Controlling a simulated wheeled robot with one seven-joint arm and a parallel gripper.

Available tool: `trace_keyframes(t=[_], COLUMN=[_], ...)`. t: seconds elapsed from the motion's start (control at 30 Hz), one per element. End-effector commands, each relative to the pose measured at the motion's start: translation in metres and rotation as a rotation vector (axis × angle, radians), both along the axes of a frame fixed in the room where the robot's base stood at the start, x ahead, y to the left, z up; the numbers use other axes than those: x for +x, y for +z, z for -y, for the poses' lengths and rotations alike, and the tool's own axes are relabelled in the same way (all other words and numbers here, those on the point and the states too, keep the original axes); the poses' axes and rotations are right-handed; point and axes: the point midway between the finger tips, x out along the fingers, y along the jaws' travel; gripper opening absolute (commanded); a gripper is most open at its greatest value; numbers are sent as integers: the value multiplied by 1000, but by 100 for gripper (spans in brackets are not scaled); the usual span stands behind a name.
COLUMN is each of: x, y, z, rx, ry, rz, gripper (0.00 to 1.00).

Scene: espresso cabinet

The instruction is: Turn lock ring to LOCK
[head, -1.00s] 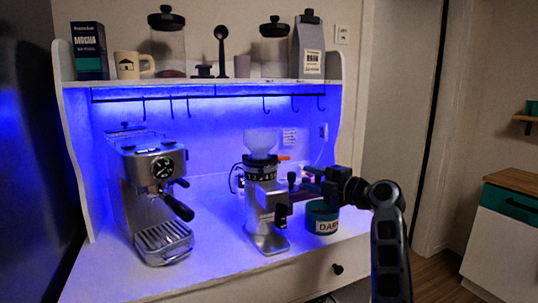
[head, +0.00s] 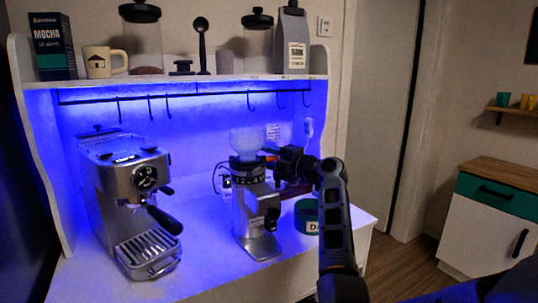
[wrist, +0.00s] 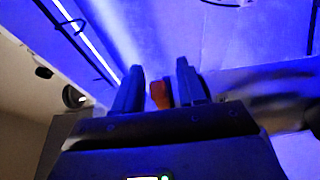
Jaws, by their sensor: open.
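The grinder (head: 256,222) stands on the cabinet top, with a pale hopper (head: 247,141) above. The dark lock ring (head: 246,161) sits under the hopper, above a band with white markings (head: 248,178). My gripper (head: 270,158) is at the right side of the ring, at about ring height. In the wrist view the two fingers of my gripper (wrist: 158,70) are apart, with an orange tab (wrist: 158,95) showing between them. I cannot tell whether they touch it.
An espresso machine (head: 134,205) stands to the left of the grinder. A green tin (head: 306,215) stands to its right, partly behind my arm. A shelf (head: 180,82) with hooks below it runs above. The front of the cabinet top is clear.

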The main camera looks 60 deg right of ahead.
Motion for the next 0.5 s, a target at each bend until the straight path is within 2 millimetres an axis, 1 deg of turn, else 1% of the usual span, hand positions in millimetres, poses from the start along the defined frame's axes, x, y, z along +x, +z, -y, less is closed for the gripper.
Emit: trace_keyframes(t=[0.3,0.5], x=[3,3], y=[-1,-1], z=[0,0], rx=[0,1], ry=[0,0], rz=[0,0], gripper=[39,20])
